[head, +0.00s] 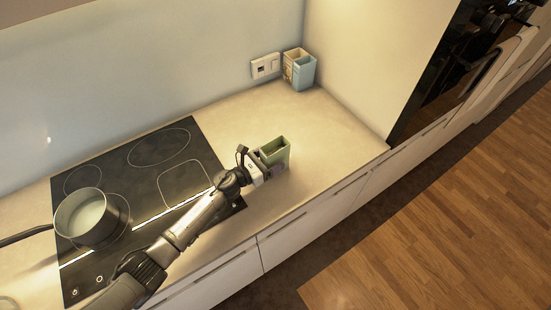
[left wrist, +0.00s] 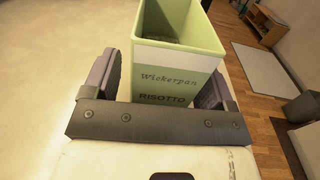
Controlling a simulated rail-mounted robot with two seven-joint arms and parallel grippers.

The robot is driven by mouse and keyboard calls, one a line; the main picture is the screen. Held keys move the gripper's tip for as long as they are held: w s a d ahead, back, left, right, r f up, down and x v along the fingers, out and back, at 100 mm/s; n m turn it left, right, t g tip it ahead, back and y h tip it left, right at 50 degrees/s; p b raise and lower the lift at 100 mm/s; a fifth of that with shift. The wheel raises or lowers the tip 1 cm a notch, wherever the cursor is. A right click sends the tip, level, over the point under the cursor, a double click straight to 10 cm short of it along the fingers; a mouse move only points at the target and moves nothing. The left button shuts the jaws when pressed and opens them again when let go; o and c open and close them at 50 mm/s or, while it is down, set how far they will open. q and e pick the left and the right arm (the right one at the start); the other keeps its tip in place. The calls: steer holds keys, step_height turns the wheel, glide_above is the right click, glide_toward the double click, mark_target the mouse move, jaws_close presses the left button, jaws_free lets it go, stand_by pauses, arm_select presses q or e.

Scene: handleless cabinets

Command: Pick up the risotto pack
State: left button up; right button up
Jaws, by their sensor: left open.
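The risotto pack (head: 275,152) is a green and white open-topped box standing upright on the counter, right of the hob in the head view. In the left wrist view the pack (left wrist: 178,62) fills the upper middle, with "RISOTTO" printed on its near face. My left gripper (left wrist: 166,84) is open, with one finger on each side of the pack's near part. A small gap shows at the left finger; I cannot tell whether the right finger touches. In the head view the left gripper (head: 262,170) is right at the pack's left side. My right gripper is not in view.
A pot (head: 92,216) stands on the black hob (head: 160,165) at the left. A blue and beige box (head: 299,70) stands in the back corner near a wall socket (head: 265,66). The counter (head: 325,125) behind and right of the pack is clear. Its front edge is close.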

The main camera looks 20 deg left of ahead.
arm_select(q)
steer(key=shift+w+d, duration=0.3)
steer(key=shift+w, duration=0.15)
steer(key=c, duration=1.1)
steer(key=shift+c, duration=0.4)
steer(key=shift+r, duration=0.1)
